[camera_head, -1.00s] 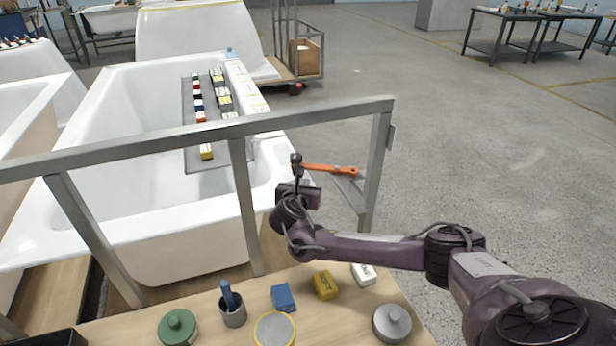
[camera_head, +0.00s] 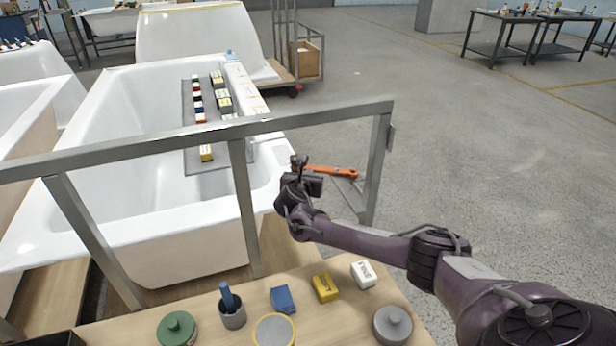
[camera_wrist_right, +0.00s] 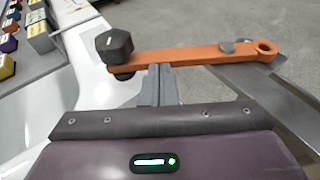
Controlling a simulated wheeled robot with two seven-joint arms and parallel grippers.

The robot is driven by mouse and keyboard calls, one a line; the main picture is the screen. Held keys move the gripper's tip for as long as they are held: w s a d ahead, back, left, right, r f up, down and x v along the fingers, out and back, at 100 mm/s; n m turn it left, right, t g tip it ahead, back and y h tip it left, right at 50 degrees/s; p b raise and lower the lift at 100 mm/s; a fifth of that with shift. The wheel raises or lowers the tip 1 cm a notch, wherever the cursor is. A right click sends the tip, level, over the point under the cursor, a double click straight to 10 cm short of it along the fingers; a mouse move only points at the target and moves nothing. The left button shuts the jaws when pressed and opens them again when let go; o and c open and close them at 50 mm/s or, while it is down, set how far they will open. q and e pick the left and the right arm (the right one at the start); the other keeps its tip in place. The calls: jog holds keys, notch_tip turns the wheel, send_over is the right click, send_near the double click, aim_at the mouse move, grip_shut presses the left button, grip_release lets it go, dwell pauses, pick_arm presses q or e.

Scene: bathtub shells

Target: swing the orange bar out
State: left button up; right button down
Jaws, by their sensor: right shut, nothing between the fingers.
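The orange bar (camera_head: 332,171) lies roughly level beyond the grey rail, beside the rim of the white bathtub. In the right wrist view the bar (camera_wrist_right: 200,56) runs across the picture, with a ring at its right end and a dark knob (camera_wrist_right: 114,44) at its left end. My right gripper (camera_wrist_right: 158,84) is shut and empty. Its fingertips are at the near edge of the bar, just right of the knob; I cannot tell whether they touch it. In the head view the right wrist partly hides the bar's left end. My left gripper is not in view.
A grey metal frame (camera_head: 240,185) stands between me and the bathtub (camera_head: 95,135). A grey bracket (camera_wrist_right: 270,95) is under the bar's right end. A wooden bench (camera_head: 260,325) below holds pots and blocks. Open floor (camera_head: 480,150) lies to the right.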

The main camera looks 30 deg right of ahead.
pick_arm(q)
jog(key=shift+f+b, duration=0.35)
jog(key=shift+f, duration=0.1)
pick_arm(e)
jog(key=shift+w+f+m+g+h, duration=0.1)
jog(key=shift+w+m+g+h, duration=0.2)
jog(key=shift+w+m+g, duration=0.1)
jog(key=shift+w+d+m+g+h+b, duration=0.35)
jog(key=shift+w+m+g+h+b, duration=0.45)
jog(key=shift+m+g, duration=0.2)
jog(key=shift+w+d+b, duration=0.45)
jog(key=shift+w+b, duration=0.05)
jog(key=shift+w+d, duration=0.2)
jog(key=shift+d, duration=0.05)
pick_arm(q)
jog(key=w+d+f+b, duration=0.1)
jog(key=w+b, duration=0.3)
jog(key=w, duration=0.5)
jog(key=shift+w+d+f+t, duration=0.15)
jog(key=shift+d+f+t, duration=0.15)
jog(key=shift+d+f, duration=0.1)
pick_arm(e)
jog(key=shift+w+d, duration=0.45)
jog(key=shift+d, duration=0.3)
jog(key=shift+w+d, duration=0.45)
jog(key=shift+d, duration=0.3)
jog(key=shift+w+d, duration=0.45)
jog(key=shift+d, duration=0.3)
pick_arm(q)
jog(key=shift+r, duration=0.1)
